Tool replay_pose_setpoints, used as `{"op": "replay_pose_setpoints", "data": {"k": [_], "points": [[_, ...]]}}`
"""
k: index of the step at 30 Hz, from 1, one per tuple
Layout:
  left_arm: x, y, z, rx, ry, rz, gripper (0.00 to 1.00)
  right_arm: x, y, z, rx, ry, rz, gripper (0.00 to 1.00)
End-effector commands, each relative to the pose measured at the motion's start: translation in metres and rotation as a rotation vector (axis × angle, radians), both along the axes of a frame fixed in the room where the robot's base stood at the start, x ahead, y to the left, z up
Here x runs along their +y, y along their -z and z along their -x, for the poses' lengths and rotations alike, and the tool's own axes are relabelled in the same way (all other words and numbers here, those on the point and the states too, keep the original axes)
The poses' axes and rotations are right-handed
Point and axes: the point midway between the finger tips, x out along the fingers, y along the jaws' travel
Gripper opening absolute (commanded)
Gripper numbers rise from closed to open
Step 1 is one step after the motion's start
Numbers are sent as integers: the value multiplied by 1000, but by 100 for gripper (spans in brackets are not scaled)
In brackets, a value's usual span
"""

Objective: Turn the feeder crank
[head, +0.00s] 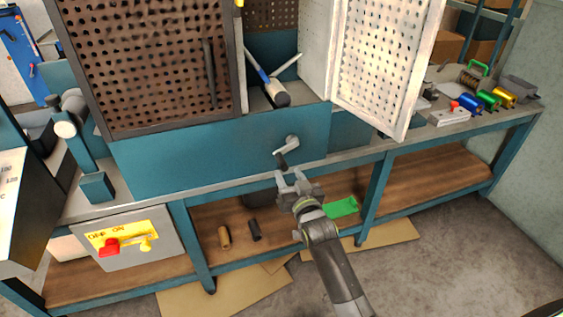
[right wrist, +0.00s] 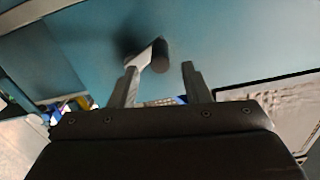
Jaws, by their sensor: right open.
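The feeder crank (head: 287,148) is a light metal arm with a dark handle on the teal front panel of the machine. In the right wrist view the crank's dark handle (right wrist: 160,56) shows between and beyond the fingertips. My right gripper (head: 291,176) is open and empty, just below the crank handle in the head view. In the right wrist view its two fingers (right wrist: 160,70) point toward the teal panel, with the crank arm close to the left finger; I cannot tell whether they touch. My left gripper is not in view.
A perforated dark door (head: 150,60) and an open white perforated door (head: 385,60) stand above the panel. A switch box (head: 128,238) hangs at the left. Colored foil rolls (head: 488,99) lie on the bench at right. A wooden shelf (head: 430,180) runs below.

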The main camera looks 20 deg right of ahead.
Motion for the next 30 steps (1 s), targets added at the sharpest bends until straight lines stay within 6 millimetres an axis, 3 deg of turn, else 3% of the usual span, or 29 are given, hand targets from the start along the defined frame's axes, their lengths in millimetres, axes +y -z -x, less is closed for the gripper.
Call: {"op": "replay_pose_setpoints", "data": {"k": [6, 12, 25, 30], "points": [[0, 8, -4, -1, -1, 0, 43, 1, 1, -39, -1, -1, 3, 43], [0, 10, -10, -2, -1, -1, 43, 2, 2, -61, 1, 0, 0, 43], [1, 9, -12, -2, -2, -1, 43, 2, 0, -69, 1, 1, 0, 43], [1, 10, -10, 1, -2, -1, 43, 2, 0, -68, 1, 1, 0, 21]]}}
